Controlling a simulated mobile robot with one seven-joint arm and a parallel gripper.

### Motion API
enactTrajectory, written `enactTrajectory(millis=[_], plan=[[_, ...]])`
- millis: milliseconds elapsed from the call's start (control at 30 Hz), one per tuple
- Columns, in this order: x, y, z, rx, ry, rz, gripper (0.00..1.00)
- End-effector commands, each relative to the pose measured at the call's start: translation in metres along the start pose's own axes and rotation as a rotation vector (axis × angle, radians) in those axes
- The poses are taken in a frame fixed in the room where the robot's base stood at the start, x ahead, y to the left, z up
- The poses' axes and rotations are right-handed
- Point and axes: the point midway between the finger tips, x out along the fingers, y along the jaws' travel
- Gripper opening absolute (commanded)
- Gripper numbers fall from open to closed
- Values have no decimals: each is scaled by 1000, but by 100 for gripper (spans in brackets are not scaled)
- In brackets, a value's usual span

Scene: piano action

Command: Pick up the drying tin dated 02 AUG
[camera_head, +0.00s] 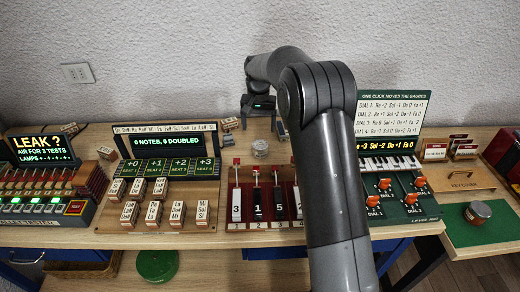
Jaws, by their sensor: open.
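A round tin with a grey-brown lid and reddish side (478,212) stands on a green mat at the far right. A small, pale grey round item (260,148), perhaps another tin, stands on the wooden bench near the middle. No date can be read on either, so I cannot tell which is dated 02 AUG. My gripper (260,122) is at the back of the bench near the wall, just behind the small grey item in the picture. It is open, with its fingers apart and nothing seen between them. My arm hides part of the middle bench.
The green mat (470,236) has clear room around the tin. A KEY COVER board (458,178) lies behind it. The lever panel (265,198), the dial panel (398,198) and labelled blocks (130,214) crowd the bench. A green round object (157,265) lies lower down.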

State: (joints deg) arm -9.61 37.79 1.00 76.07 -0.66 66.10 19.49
Motion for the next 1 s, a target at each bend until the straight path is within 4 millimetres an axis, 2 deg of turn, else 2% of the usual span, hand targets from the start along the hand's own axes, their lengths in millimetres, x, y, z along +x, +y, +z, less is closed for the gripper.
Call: enactTrajectory(millis=[200,467,700,800,1000], plan=[[36,1,1,0,-4,1,79],[57,2,2,0,-3,1,79],[93,6,5,0,-3,1,79],[100,5,5,0,-2,1,79],[102,5,4,0,-1,1,79]])
